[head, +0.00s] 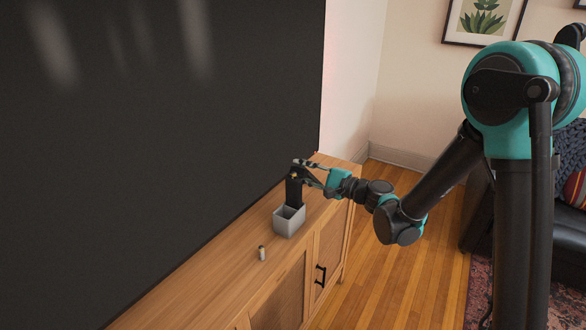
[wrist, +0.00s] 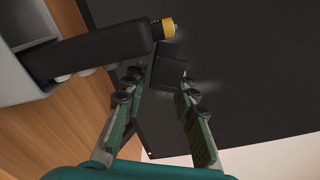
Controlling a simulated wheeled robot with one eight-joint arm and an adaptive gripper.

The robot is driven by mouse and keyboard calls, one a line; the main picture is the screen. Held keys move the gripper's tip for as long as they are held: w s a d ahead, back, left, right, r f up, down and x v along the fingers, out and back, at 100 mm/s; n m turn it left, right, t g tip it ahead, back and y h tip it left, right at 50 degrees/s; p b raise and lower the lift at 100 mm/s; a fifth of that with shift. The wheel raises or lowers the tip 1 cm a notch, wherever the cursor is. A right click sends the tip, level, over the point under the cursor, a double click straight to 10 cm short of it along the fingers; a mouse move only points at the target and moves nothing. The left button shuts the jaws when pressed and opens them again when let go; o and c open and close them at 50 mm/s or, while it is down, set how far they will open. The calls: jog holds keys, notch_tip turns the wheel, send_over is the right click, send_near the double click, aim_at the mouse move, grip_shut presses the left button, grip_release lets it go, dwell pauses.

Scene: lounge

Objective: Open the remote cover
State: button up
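A black remote (head: 293,192) stands upright in a grey open-topped holder (head: 289,222) on the wooden cabinet. In the wrist view the remote (wrist: 90,48) lies across the upper left, with its lower part inside the holder (wrist: 18,75). A black-and-copper battery end (wrist: 165,28) shows at the remote's top. A small dark flap (wrist: 170,66), seemingly the cover, sits beside that end; I cannot tell whether it is still attached. My gripper (head: 303,171) is at the remote's top. In the wrist view its fingertips (wrist: 160,82) are apart, near the flap; no clear grip shows.
A small battery (head: 262,253) stands on the cabinet top (head: 215,275) in front of the holder. A large dark screen (head: 160,120) rises close behind the cabinet. Free cabinet top lies to the left of the battery. Wooden floor (head: 420,260) is at the right.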

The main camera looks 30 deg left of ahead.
jog(key=shift+w+a, duration=0.1)
jog(key=shift+a, duration=1.4)
grip_shut()
